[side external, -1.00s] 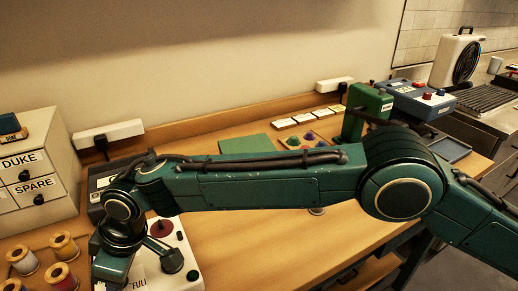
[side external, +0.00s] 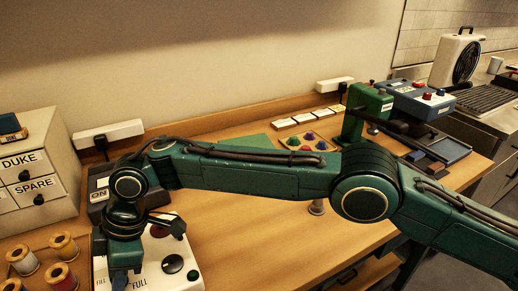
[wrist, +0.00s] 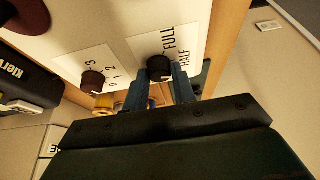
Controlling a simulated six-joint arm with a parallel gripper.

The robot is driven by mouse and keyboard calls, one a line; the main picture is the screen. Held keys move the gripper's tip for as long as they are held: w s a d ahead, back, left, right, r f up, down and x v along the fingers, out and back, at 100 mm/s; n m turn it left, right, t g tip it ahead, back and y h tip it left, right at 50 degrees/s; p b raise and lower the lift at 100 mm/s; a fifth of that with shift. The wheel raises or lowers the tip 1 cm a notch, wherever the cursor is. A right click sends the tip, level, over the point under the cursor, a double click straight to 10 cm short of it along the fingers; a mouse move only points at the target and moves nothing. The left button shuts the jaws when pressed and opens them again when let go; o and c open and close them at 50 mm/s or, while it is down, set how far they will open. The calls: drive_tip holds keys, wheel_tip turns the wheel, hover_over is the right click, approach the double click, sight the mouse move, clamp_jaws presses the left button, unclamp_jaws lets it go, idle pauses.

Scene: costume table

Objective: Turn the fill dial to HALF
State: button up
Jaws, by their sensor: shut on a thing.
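The white control box (side external: 180,281) stands on the table in the side view, with a FULL label beside my gripper (side external: 121,276). In the wrist view, the fill dial (wrist: 159,68) is a small black knob on a white plate marked FULL and HALF. My gripper (wrist: 166,88) has its blue fingers around the dial, shut on it. In the side view the gripper hides the dial. I cannot tell which mark the dial points at.
A brown knob (wrist: 93,80) with a 0 to 3 scale sits near the dial. Thread spools (side external: 64,245) stand to the left. The table's middle (side external: 260,235) is clear.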

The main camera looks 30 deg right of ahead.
drive_tip(key=shift+n+g, duration=0.3)
drive_tip(key=shift+n, duration=0.4)
idle(0.6)
drive_tip(key=o, duration=1)
drive_tip(key=shift+m, duration=0.8)
